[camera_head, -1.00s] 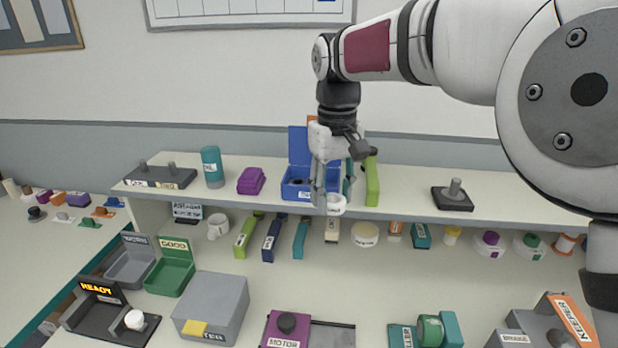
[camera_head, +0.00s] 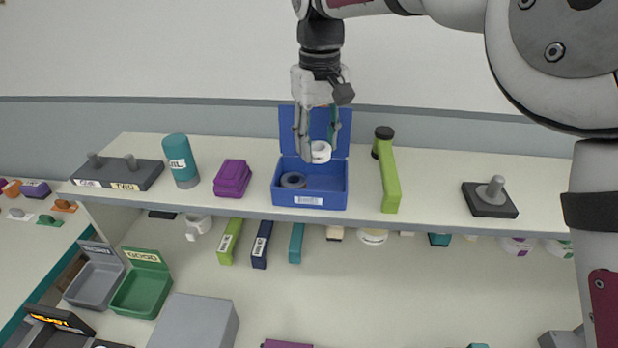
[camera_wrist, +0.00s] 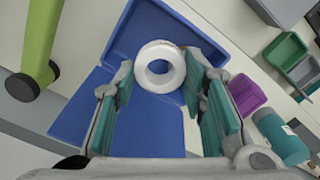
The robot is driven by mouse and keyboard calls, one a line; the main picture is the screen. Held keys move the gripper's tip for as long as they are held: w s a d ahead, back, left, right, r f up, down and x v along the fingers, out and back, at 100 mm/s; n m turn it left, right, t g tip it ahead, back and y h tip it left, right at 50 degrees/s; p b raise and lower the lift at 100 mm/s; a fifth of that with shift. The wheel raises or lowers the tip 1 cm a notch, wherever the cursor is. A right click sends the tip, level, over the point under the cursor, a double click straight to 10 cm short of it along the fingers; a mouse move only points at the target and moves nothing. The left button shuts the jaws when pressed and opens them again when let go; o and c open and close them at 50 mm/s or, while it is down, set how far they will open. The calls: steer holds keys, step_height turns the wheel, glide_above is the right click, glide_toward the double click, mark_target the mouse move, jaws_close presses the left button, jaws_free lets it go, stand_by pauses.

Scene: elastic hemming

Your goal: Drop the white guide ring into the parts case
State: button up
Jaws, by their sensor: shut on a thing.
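The white guide ring (camera_head: 321,152) is held between the fingertips of my gripper (camera_head: 317,146). The parts case (camera_head: 311,200) is a blue box with its lid raised at the back, standing on the shelf. The ring hangs above the open case, in front of the lid. A dark grey ring (camera_head: 293,180) lies inside the case at the left. In the wrist view the white ring (camera_wrist: 147,53) shows face-on between the teal finger pads of my gripper (camera_wrist: 160,72), with the blue case (camera_wrist: 122,38) behind it. The grey ring is not visible there.
A lime-green tool (camera_head: 390,181) lies right of the case. A purple block (camera_head: 232,178) and a teal bottle (camera_head: 180,160) stand to its left. A dark base with one peg (camera_head: 490,200) is farther right. Shelf room is free between these things.

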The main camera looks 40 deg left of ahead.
mark_target(318, 161)
steer(key=shift+f+b, duration=0.4)
steer(key=shift+f, duration=2)
steer(key=o, duration=1.1)
step_height(318, 161, up, 12)
